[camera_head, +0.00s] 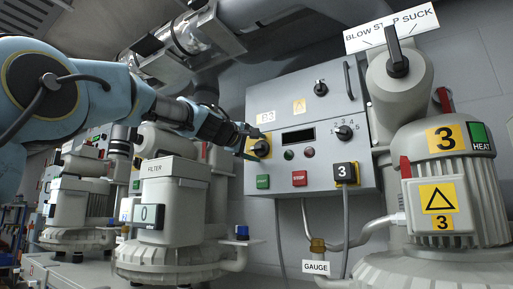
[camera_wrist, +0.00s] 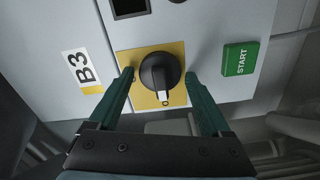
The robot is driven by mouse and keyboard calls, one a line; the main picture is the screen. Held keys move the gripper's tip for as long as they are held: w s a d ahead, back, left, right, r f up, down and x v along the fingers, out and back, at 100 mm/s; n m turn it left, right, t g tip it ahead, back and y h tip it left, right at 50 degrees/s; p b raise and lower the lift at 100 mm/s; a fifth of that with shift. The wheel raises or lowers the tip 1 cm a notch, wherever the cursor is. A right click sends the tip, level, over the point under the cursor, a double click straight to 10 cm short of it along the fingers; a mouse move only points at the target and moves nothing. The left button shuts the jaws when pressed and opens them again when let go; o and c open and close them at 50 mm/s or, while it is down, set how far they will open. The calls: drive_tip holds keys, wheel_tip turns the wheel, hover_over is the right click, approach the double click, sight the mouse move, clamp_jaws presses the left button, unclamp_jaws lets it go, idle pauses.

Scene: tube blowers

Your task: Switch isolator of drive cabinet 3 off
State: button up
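The drive cabinet marked B3 (camera_head: 312,165) is a grey wall box. Its isolator is a black rotary knob (camera_wrist: 160,72) on a yellow plate (camera_wrist: 139,98), and the knob also shows in the head view (camera_head: 261,149). The knob's white-marked end points down in the wrist view, close to a small round mark like an O. My gripper (camera_wrist: 159,76) is open, one dark green finger on each side of the knob, with gaps visible between fingers and knob. In the head view my gripper (camera_head: 250,137) is at the cabinet's left edge.
The green START button (camera_wrist: 240,59) is close to the right finger. The B3 label (camera_wrist: 82,70) is left of the knob. A red STOP button (camera_head: 300,178) and another knob (camera_head: 344,132) are on the same panel. A blower (camera_head: 440,190) stands right, a filter housing (camera_head: 170,200) left.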

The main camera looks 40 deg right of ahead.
drive_tip(key=shift+o, duration=0.8)
drive_tip(key=shift+a, duration=0.15)
drive_tip(key=b+v, duration=0.6)
drive_tip(key=v, duration=0.4)
drive_tip(key=shift+a+b, duration=0.25)
drive_tip(key=shift+b, duration=0.1)
drive_tip(key=shift+s, duration=0.15)
